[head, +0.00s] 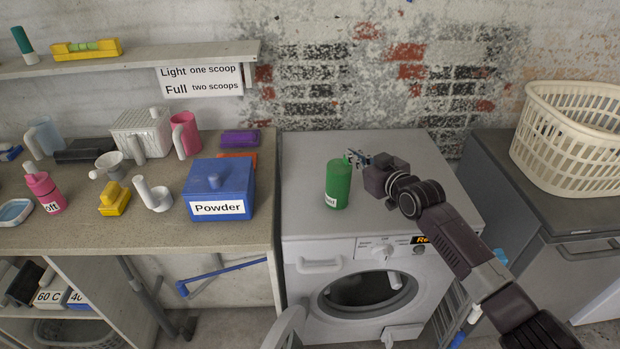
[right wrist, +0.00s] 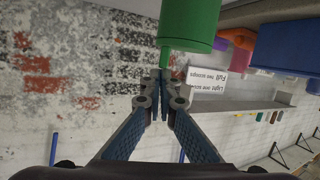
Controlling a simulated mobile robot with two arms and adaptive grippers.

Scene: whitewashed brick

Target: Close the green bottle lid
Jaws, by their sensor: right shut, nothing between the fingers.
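The green bottle (head: 338,188) stands upright on top of the washing machine, with part of a white label showing low on its side. My right gripper (head: 352,158) is just behind and right of the bottle's top, its fingers pointing left. The right wrist view is upside down. There the bottle (right wrist: 187,22) hangs from the top edge, and a narrow green part (right wrist: 164,58) points at the shut fingertips (right wrist: 160,76). I cannot tell whether they touch it, or how the lid sits. My left gripper is out of view.
The washing machine top (head: 300,165) is otherwise clear. A blue Powder box (head: 218,176) and several small containers stand on the counter (head: 100,232) to the left. A white laundry basket (head: 570,145) sits on the grey unit to the right. The brick wall is close behind.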

